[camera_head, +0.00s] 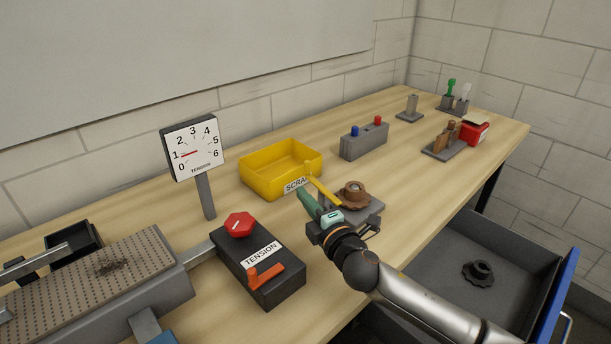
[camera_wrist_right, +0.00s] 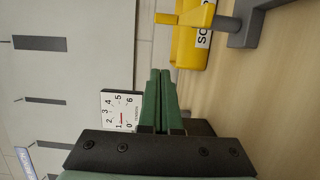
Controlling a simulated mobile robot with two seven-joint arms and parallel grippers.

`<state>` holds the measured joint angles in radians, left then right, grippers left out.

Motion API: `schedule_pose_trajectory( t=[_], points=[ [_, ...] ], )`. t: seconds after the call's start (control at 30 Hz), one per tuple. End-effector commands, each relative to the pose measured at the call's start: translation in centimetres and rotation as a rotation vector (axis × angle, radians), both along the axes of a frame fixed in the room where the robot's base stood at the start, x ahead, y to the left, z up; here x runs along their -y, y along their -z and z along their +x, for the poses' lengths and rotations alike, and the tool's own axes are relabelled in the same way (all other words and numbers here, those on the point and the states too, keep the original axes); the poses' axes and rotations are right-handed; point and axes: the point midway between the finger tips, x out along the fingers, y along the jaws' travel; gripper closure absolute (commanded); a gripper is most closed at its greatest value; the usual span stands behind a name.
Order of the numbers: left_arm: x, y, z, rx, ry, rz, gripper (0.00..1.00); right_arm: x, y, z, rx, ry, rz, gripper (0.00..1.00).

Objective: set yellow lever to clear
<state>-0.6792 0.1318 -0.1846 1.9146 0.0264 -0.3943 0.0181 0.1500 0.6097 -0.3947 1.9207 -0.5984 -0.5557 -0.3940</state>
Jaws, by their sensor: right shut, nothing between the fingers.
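The yellow lever (camera_head: 322,188) is a slim yellow bar. It stands tilted up to the left beside a grey block (camera_head: 366,214) that carries a brown round knob (camera_head: 354,192). In the right wrist view the yellow lever (camera_wrist_right: 190,17) shows at the top, in front of the yellow bin. My right gripper (camera_head: 308,202) has green fingers that are shut and empty. Its tips are just left of the lever, seemingly apart from it. In the right wrist view the closed fingers (camera_wrist_right: 160,75) point toward the lever's side. No "clear" mark is legible.
A yellow scrap bin (camera_head: 265,178) stands behind the lever. A black tension box (camera_head: 285,288) with a red knob (camera_head: 239,223) and orange lever (camera_head: 264,275) is front left. The tension gauge (camera_head: 190,150) stands behind it. An open drawer (camera_head: 470,237) holds a dark knob.

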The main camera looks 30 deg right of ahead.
Motion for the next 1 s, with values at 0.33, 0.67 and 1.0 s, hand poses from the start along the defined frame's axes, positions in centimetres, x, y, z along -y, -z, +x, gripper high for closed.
schedule_pose_trajectory(
  t=[0.33,0.67,1.0],
  points=[
    [0.0,-0.3,0.1,0.001,0.000,0.000,0.50,-0.1,-0.1,6.2,0.001,0.000,0.002,1.00],
    [0.0,-0.6,0.1,0.002,-0.001,0.000,0.50,3.4,0.0,7.6,-0.002,0.001,0.000,1.00],
    [0.0,-0.6,0.1,0.002,-0.001,0.000,0.50,3.9,0.0,7.7,-0.001,0.001,0.001,1.00]
  ],
)
